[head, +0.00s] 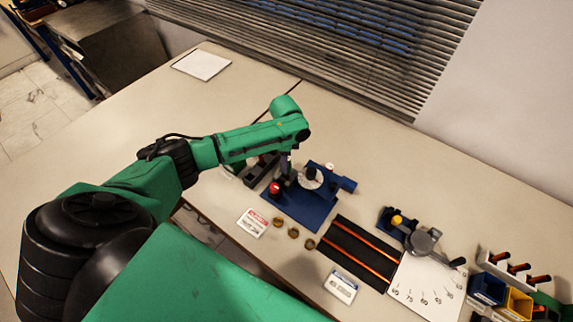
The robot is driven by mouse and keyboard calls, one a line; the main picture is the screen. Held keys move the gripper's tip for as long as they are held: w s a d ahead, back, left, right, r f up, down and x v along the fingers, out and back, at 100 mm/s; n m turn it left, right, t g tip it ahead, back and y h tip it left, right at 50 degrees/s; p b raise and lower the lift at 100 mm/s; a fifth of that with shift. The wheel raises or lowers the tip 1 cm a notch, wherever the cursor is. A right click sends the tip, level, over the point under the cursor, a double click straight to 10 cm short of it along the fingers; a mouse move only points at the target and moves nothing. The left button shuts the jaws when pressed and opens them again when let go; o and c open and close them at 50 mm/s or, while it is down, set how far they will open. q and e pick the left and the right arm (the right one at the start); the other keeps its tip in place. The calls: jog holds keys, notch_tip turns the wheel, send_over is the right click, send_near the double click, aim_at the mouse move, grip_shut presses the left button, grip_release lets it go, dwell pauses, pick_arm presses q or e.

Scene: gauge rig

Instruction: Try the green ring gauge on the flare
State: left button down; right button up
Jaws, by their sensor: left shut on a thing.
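My left gripper (287,174) points down over the left part of a blue rig (318,208) on the bench. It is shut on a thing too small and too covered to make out. A red knob (274,188) is just left of the fingertips. A pale round dial with a dark hub (312,175) is just right of them. I cannot pick out the green ring gauge or the flare for sure. My right gripper is not in view.
A black mat with copper tubes (365,240), a bending tool (422,240) on a marked white sheet and a yellow bin (517,303) are to the right. White cards (253,223) lie in front.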

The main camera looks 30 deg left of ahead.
pick_arm(q)
notch_tip(320, 180, up, 2)
jog(key=shift+p, duration=0.75)
jog(key=shift+r, duration=1.4)
jog(key=shift+s, duration=0.1)
